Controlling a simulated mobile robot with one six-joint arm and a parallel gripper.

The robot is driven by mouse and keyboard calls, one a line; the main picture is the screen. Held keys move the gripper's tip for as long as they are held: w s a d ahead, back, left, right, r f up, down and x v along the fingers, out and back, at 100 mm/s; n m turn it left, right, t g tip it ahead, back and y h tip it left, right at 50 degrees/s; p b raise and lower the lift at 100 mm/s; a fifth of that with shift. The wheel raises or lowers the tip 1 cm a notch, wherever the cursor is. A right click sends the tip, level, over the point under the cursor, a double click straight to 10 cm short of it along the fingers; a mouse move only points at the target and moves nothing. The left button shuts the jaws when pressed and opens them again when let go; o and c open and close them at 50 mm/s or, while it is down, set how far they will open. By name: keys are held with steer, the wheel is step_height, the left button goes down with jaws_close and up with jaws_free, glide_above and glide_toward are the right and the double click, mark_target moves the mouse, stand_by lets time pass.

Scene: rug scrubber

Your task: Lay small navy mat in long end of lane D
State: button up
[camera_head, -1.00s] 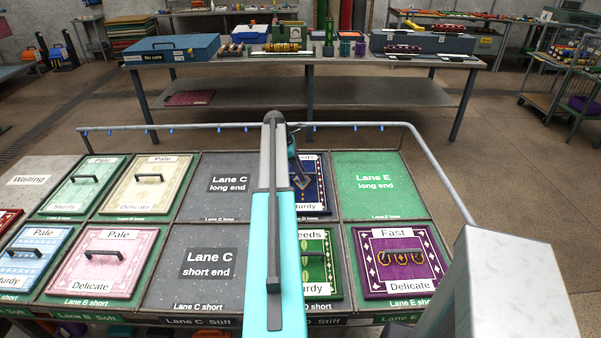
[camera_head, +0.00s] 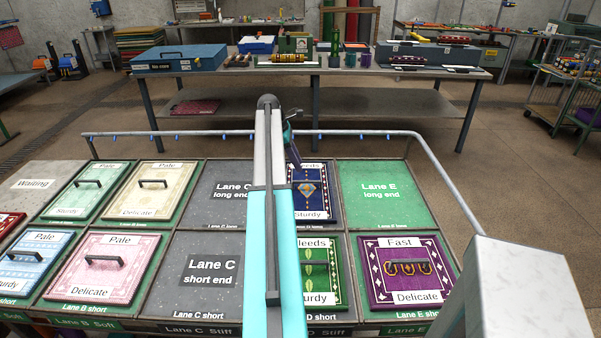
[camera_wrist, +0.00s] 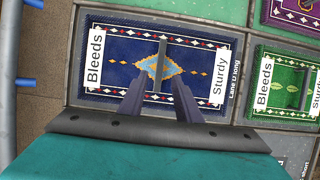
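The small navy mat (camera_head: 317,204) lies flat in the long end of lane D. It has a blue and orange diamond and "Bleeds" and "Sturdy" labels. In the wrist view the navy mat (camera_wrist: 118,50) shows whole except where my fingers cover its lower edge, with its grey handle (camera_wrist: 162,62) in the middle. My gripper (camera_wrist: 160,84) is open and empty above the mat, its two fingers apart, one to each side of the handle's line. In the head view my gripper (camera_head: 296,160) is partly hidden beside my arm.
A green mat (camera_head: 318,270) lies in lane D short end and a purple mat (camera_head: 405,270) in lane E short end. Lane E long end (camera_head: 383,200) and both lane C ends are bare. A grey rail (camera_head: 370,132) runs along the back. Pale mats lie to the left.

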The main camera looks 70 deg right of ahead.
steer(key=shift+v, duration=1.5)
